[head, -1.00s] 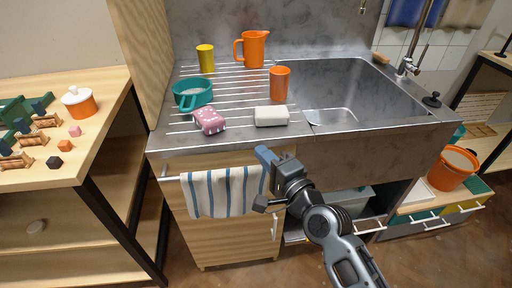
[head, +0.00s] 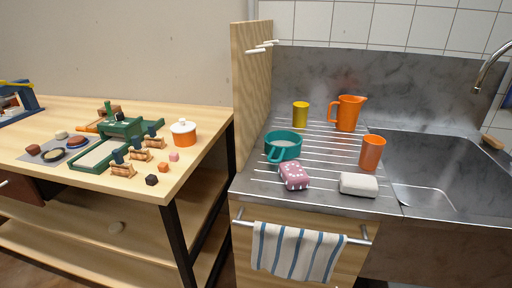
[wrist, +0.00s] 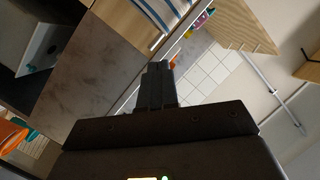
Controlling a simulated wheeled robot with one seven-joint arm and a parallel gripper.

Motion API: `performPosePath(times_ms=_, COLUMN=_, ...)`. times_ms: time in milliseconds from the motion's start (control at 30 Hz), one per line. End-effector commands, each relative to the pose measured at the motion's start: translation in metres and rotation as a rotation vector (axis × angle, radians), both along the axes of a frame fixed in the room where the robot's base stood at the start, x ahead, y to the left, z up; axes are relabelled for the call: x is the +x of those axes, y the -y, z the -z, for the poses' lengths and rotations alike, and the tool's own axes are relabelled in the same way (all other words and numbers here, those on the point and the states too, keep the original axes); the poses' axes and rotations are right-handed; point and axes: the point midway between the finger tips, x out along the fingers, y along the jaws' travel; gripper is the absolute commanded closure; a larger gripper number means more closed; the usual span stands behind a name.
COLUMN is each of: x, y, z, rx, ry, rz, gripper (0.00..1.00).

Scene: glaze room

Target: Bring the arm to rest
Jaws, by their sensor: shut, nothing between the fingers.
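My gripper (wrist: 157,85) shows in the wrist view with its dark fingers together and nothing between them. It points away from the camera, with open space around the fingertips. The wrist view is steeply tilted, and the striped towel (wrist: 163,12) and wooden cabinet front show beyond the fingers. My arm and gripper are out of the head view now, so the arm's full pose is hidden.
The metal sink counter (head: 250,190) holds a teal pot (head: 284,148), pink sponge (head: 294,176), white block (head: 358,184), orange cup (head: 372,153), orange jug (head: 348,113) and yellow cup (head: 300,115). A wooden table (head: 195,165) with several small items stands left. The striped towel (head: 297,252) hangs on the front rail.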

Motion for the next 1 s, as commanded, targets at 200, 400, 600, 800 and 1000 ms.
performPosePath(times_ms=200, x=-0.082, y=-0.004, z=-0.025, rx=-0.318, ry=-0.059, rz=-0.066, gripper=1.0)
performPosePath(times_ms=400, x=-0.13, y=-0.009, z=-0.056, rx=-0.556, ry=-0.089, rz=-0.138, gripper=1.0)
performPosePath(times_ms=600, x=-0.148, y=-0.011, z=-0.071, rx=-0.667, ry=-0.097, rz=-0.177, gripper=1.0)
performPosePath(times_ms=800, x=-0.149, y=-0.012, z=-0.073, rx=-0.675, ry=-0.098, rz=-0.181, gripper=1.0)
performPosePath(times_ms=1000, x=-0.149, y=-0.012, z=-0.073, rx=-0.675, ry=-0.098, rz=-0.181, gripper=1.0)
